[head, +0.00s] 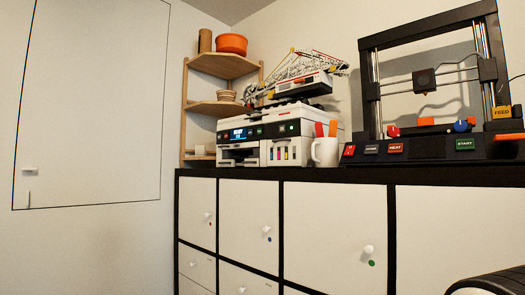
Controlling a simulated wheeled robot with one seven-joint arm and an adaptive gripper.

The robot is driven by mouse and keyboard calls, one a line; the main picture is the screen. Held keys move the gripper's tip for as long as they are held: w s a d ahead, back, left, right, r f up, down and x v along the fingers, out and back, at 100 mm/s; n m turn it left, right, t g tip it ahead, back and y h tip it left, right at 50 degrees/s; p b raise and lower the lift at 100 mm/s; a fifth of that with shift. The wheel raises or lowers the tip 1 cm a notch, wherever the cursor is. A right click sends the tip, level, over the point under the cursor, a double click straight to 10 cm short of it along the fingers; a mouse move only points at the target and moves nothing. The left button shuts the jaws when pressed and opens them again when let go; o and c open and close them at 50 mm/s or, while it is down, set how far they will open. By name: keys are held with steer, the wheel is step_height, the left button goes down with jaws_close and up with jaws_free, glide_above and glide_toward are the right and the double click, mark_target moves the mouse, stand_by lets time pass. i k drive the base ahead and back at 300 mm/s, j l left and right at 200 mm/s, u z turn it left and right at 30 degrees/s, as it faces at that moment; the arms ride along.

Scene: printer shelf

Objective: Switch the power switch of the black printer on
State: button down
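The black printer (425,24) is an open-framed 3D printer on top of the cabinet at the right, cut off by the picture's right edge. Its front panel carries a small red control (349,150) at the left end, a dark button, an orange-red HEAT button (395,148) and a green START button (464,144). A yellow FEED button (502,112) sits at the far right. The red control may be the power switch; its position is too small to tell. My gripper is not in view; a dark rounded part, probably of my arm, shows at the bottom right.
A white and black desktop printer (250,133) with a lit screen stands left of the black printer, with a model on top. A white mug (325,152) stands between them. The white-doored cabinet (335,222) has protruding knobs. A wooden corner shelf (222,65) stands behind.

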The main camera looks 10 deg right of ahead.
mark_target(350, 150)
steer(key=i+j+z, duration=0.1)
steer(key=i+z, duration=0.2)
steer(key=i, duration=0.15)
steer(key=i+j+z, duration=0.3)
steer(key=i, duration=0.15)
steer(key=l, duration=0.1)
